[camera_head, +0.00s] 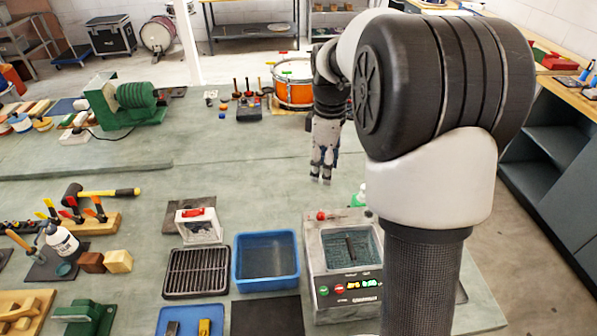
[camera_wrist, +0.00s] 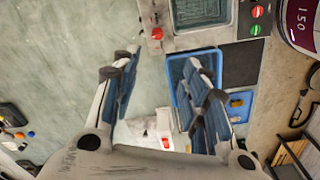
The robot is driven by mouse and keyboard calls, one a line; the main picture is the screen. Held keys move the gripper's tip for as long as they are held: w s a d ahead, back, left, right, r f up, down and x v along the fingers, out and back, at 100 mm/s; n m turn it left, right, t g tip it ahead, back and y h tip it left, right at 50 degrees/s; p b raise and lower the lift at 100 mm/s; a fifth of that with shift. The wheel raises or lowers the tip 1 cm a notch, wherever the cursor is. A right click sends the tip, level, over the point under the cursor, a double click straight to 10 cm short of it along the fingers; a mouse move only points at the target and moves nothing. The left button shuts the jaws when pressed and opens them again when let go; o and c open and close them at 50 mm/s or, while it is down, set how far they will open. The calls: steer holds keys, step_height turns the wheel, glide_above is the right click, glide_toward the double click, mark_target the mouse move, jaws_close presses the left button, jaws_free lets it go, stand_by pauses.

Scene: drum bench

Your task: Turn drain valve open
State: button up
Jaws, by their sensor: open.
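A grey metal tank unit (camera_head: 313,262) stands on the bench at centre right in the head view, with a water-filled basin, buttons and a lit display on its front. A small red knob (camera_head: 321,215) sits at its back left corner; it looks like the drain valve. In the wrist view the red knob (camera_wrist: 157,34) is beside the edge of the tank unit (camera_wrist: 210,40), just beyond my fingertips. My gripper (camera_head: 321,180) points down above the bench, behind the tank. In the wrist view my gripper (camera_wrist: 167,60) is open and empty, its fingers apart from the knob.
A blue bin (camera_head: 265,262), a black rack (camera_head: 196,272) and a white box with a red handle (camera_head: 199,225) stand left of the tank. An orange drum (camera_head: 293,88) is farther back.

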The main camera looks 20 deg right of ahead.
mark_target(321, 212)
steer(key=f+b, duration=0.1)
steer(key=f, duration=0.5)
steer(key=f+b, duration=0.2)
steer(key=f, duration=0.4)
steer(key=f+b, duration=0.1)
steer(key=f, duration=0.5)
steer(key=shift+w+d+b, duration=0.25)
steer(key=shift+w+b, duration=0.1)
jaws_close()
